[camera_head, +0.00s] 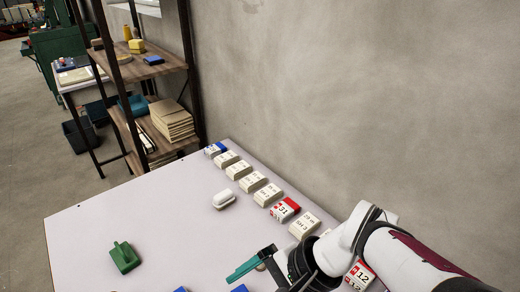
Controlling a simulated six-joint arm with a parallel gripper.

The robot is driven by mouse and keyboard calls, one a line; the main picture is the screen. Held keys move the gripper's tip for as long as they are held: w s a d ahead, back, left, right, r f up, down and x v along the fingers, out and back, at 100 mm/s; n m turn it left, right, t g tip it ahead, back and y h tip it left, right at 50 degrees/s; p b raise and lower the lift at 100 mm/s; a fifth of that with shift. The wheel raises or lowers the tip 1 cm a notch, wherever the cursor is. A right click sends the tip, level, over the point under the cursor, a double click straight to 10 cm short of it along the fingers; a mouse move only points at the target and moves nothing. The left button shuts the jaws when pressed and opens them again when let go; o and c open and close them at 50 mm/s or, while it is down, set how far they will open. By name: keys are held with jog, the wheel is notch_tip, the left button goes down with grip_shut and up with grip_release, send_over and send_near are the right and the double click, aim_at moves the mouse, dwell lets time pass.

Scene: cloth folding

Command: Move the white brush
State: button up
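The white brush (223,199) lies on the pale table top, left of a row of blocks, with its rounded handle upward. My gripper (250,268) is at the lower middle of the view, nearer the camera than the white brush and clearly apart from it. One teal finger shows, pointing left. The other finger is not clear, so its opening cannot be told. A green brush (124,257) lies on the table at the left.
The pale table (165,220) has free room in the middle. A row of white blocks (253,182), including a red-topped one (284,210), runs along the wall side. Blue pieces (240,289) show at the bottom edge. A shelf (150,70) stands behind.

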aim_at(223, 195)
jog(key=w+a+f+m+t+y, duration=0.2)
jog(key=w+a+m, duration=0.15)
jog(key=w, duration=0.55)
jog(key=w+a+f+m+t+y, duration=0.1)
jog(key=w+a+m+t+y, duration=0.3)
jog(key=w, duration=0.6)
jog(key=w+d+f+m+t+h, duration=0.3)
jog(key=w+f+m, duration=0.7)
jog(key=w+f, duration=0.2)
jog(key=shift+w+d+t, duration=0.3)
jog(key=shift+w+t, duration=0.05)
jog(key=shift+t, duration=0.05)
jog(key=shift+f, duration=0.1)
jog(key=x, duration=1.5)
jog(key=shift+w+a+f, duration=0.15)
jog(key=shift+w+f, duration=0.05)
jog(key=shift+w, duration=0.05)
